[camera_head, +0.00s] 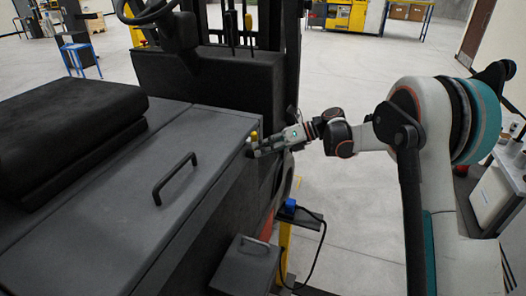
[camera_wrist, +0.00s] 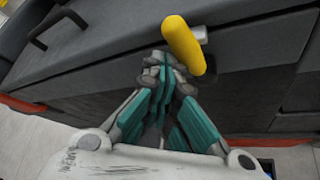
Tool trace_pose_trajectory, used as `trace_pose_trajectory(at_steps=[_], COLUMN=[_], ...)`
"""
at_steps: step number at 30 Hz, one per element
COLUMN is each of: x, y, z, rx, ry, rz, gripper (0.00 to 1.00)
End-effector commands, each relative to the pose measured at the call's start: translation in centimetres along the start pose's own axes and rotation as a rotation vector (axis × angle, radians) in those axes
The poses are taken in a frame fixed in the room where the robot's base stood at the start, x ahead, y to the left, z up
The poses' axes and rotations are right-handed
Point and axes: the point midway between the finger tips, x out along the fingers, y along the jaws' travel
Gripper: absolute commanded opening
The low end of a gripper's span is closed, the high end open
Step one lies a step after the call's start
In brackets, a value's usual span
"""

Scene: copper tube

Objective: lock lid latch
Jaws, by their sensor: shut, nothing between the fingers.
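The lid (camera_head: 150,190) is the grey top cover of the forklift body and lies closed, with a black bar handle (camera_head: 175,178) on it. The lid and handle (camera_wrist: 60,25) also show in the wrist view. The yellow latch (camera_wrist: 184,44) sits at the lid's side edge, tilted, with a metal part at its upper right. It is a small yellow spot (camera_head: 254,136) in the head view. My gripper (camera_wrist: 165,62) is shut and empty, its fingertips just left of and below the latch. I cannot tell whether they touch it. The head view shows my gripper (camera_head: 256,148) at the lid's right edge.
A black seat cushion (camera_head: 70,130) rests on the lid's left part. The forklift's mast and steering wheel (camera_head: 147,10) stand behind. Open floor lies right of the forklift.

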Motion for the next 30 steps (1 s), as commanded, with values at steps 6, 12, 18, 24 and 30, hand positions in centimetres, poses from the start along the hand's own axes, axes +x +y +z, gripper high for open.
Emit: trace_pose_trajectory(at_steps=[6, 12, 18, 24, 30], x=[-0.33, -0.45, -0.50, -0.52, -0.50], y=[-0.32, -0.47, -0.52, -0.53, -0.40], z=[0.55, 0.74, 0.82, 0.87, 0.76], rx=[0.000, 0.000, 0.000, 0.000, 0.000], ry=[-0.001, -0.002, -0.004, -0.005, -0.005], rz=[-0.001, -0.001, -0.002, -0.003, -0.002], gripper=[0.00, 0.00, 0.00, 0.00, 0.00])
